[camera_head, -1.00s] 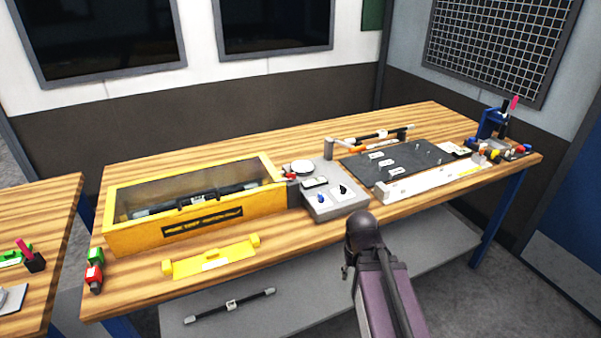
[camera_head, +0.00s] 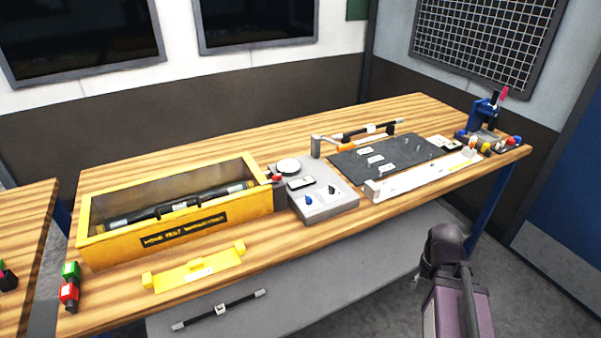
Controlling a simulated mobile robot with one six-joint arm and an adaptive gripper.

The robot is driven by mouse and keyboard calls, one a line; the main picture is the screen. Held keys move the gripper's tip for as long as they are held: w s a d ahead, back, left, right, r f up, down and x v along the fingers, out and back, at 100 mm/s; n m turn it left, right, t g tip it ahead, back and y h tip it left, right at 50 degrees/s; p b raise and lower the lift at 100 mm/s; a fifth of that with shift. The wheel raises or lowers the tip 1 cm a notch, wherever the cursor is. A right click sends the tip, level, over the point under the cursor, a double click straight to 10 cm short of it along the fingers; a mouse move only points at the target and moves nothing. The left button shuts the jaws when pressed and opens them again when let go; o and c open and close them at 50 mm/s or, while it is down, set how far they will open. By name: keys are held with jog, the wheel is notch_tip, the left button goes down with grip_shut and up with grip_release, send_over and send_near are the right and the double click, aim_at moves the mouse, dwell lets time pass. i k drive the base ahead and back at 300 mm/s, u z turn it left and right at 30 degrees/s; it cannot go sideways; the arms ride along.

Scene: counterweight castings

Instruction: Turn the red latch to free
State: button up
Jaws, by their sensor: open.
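A small red part that looks like the latch (camera_head: 277,178) sits at the right end of the yellow box (camera_head: 110,250), above a dark block (camera_head: 281,197) between the box and a grey control unit. It is too small to tell which way it is turned. The box has a lettered front, and a dark bar with light bands (camera_head: 170,208) lies inside it. Only a dark joint and purple link of my arm show at the lower right, in front of the bench and well apart from the latch. My gripper is not in view.
The grey control unit (camera_head: 318,205) with knobs stands right of the latch. A yellow bracket (camera_head: 198,270) lies before the box. Green and red buttons (camera_head: 69,283) are at the left edge. A dark mat (camera_head: 385,155) and white rail (camera_head: 425,178) lie right. A bar rests on the lower shelf.

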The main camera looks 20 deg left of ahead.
aim_at(276, 179)
jog(key=z, duration=0.45)
jog(key=k, duration=1)
jog(key=u, duration=0.8)
jog(key=i, duration=1)
jog(key=z, duration=0.05)
